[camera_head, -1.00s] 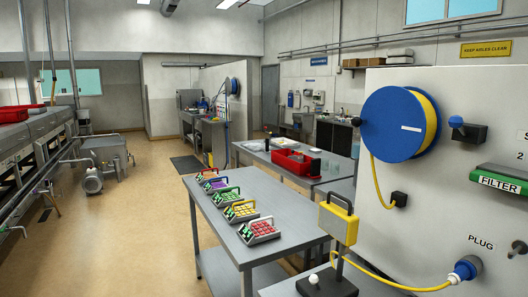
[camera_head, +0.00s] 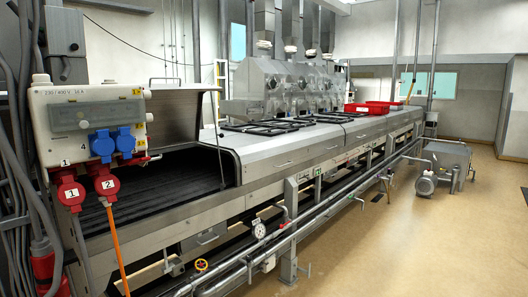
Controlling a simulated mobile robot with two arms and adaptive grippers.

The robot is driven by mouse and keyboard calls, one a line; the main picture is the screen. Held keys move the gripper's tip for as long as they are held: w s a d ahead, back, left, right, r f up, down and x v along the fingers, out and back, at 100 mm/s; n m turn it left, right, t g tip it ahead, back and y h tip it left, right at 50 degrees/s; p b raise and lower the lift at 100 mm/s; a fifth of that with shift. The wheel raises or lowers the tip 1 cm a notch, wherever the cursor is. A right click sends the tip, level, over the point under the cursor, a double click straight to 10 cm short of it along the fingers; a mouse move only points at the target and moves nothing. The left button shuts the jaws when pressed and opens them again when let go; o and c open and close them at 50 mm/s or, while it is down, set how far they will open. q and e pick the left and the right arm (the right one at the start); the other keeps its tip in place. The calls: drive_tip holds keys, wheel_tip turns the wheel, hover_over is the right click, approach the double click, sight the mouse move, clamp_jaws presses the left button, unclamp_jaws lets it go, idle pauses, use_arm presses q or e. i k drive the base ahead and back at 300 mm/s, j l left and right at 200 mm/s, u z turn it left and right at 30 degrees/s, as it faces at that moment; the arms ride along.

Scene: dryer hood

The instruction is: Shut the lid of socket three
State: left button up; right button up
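A pale socket box (camera_head: 62,108) marked 230/400 V 16 A hangs at the left. It has two red sockets below, one numbered 1 (camera_head: 71,196) and one numbered 2 (camera_head: 107,186). Two blue parts sit side by side on its front, a left one (camera_head: 101,146) with a 4 beside it and a right one (camera_head: 125,141). I cannot read a 3 anywhere, and whether a lid stands open is too small to tell. A red piece (camera_head: 147,159) sticks out to the right below the blue parts. Neither gripper is in view.
An orange cable (camera_head: 117,250) hangs from the socket numbered 2. A long steel machine with a dark belt (camera_head: 170,180) runs behind the box, with pipes and a gauge (camera_head: 259,230) along its front. Open floor (camera_head: 400,250) lies to the right.

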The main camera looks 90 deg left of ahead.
sight(138, 161)
drive_tip(key=k+j+u, duration=0.1)
drive_tip(key=u, duration=2.2)
